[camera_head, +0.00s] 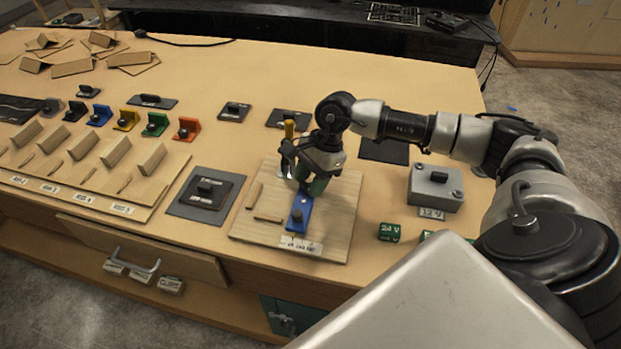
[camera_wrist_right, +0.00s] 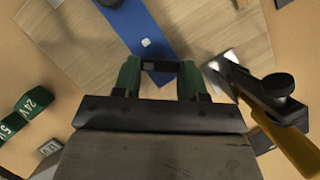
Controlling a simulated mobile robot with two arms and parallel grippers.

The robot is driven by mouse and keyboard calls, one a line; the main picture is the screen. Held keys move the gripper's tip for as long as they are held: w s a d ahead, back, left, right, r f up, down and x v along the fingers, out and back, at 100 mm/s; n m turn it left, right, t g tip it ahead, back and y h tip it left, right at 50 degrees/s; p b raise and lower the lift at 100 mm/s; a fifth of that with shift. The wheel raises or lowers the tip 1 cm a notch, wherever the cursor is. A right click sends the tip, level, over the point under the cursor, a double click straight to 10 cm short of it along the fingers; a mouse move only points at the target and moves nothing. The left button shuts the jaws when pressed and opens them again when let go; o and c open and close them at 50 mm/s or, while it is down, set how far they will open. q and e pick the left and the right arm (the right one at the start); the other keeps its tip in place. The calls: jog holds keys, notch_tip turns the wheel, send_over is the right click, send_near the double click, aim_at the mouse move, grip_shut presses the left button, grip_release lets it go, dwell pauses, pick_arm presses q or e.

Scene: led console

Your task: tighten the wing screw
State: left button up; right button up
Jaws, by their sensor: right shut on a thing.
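My right gripper (camera_head: 309,190) is over the light wooden board (camera_head: 343,215), at the far end of the blue part (camera_head: 299,213) lying on it. In the right wrist view its two green fingers (camera_wrist_right: 160,78) are closed on a small dark bar, which looks like the wing screw (camera_wrist_right: 160,65). The blue part (camera_wrist_right: 142,28) runs away from the fingers there and has a small white square on it. In the head view the gripper hides the screw. How far the screw is turned does not show. My left gripper is out of view.
A yellow-handled tool (camera_wrist_right: 284,142) is close beside the right gripper. Wooden strips (camera_head: 268,217) lie on the board's left. A grey box (camera_head: 435,187) and a green "24 V" block (camera_head: 389,232) stand to the right. Coloured brackets (camera_head: 155,124) stand at the left.

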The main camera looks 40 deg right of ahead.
jog(key=shift+s+f+m+t+b, duration=0.15)
jog(key=shift+m+t+b, duration=0.45)
jog(key=shift+m+b, duration=0.85)
jog(key=m+t+b, duration=0.1)
jog(key=m+b, duration=0.2)
jog(key=shift+s+f+m, duration=0.1)
jog(key=shift+m, duration=0.15)
jog(key=m+t+h+b, duration=0.1)
jog(key=m+b, duration=0.1)
jog(key=b, duration=0.1)
jog(key=shift+a+m, duration=0.1)
jog(key=shift+m, duration=0.2)
jog(key=shift+s+r+m+t+b, duration=0.1)
jog(key=shift+r+m+t+b, duration=0.2)
jog(key=shift+m+b, duration=0.3)
jog(key=shift+r+h, duration=0.1)
jog(key=shift+h, duration=0.2)
jog(key=o, duration=0.9)
jog(key=shift+o, duration=0.2)
jog(key=v, duration=1)
jog(key=shift+r+b, duration=0.35)
jog(key=shift+b, duration=0.1)
jog(key=shift+s, duration=0.1)
